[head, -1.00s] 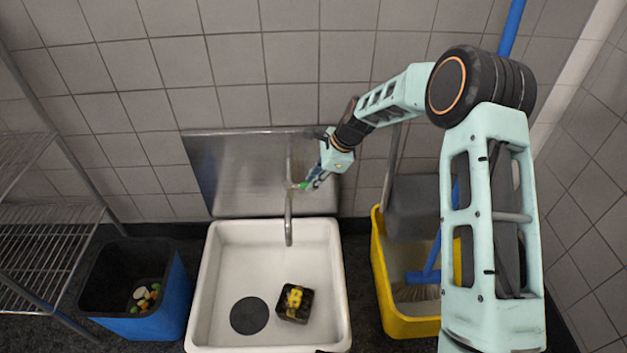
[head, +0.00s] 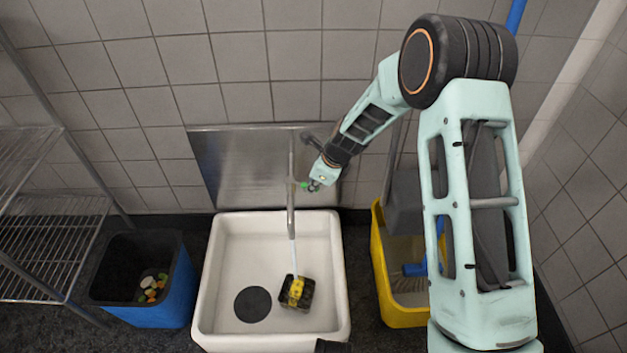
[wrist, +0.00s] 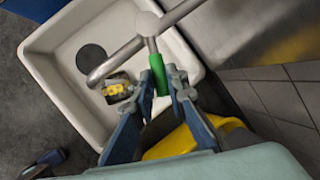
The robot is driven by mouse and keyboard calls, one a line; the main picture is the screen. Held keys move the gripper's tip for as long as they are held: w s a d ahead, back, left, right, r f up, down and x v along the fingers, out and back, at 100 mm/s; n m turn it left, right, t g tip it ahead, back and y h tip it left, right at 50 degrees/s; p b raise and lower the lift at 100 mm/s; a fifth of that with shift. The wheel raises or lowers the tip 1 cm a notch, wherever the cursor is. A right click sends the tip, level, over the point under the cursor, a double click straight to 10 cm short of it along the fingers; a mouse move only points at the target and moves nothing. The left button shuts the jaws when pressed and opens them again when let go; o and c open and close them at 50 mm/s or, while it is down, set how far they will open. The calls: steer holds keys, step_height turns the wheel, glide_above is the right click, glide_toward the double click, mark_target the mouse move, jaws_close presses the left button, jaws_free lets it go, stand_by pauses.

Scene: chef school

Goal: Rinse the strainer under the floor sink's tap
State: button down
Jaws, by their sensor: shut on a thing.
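The strainer, which I take to be the small dark square piece with yellow bits (head: 308,297), lies on the white floor sink's (head: 222,275) bottom, right of the dark round drain. It also shows in the wrist view (wrist: 121,76). The metal tap (head: 291,205) hangs over the sink. A thin pale stream of water (head: 292,262) runs from its spout down onto the strainer. My gripper (head: 312,184) is at the tap's green-ended lever. In the wrist view my gripper (wrist: 158,84) is shut on the green lever (wrist: 157,69), its fingers on either side.
A blue bin (head: 165,310) with colourful scraps stands left of the sink, beside a wire rack (head: 50,235). A yellow mop bucket (head: 400,316) stands close on the right. A metal splash plate (head: 235,165) and tiled wall are behind.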

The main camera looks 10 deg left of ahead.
steer(key=c, duration=1.9)
jaws_free()
steer(key=v, duration=1.2)
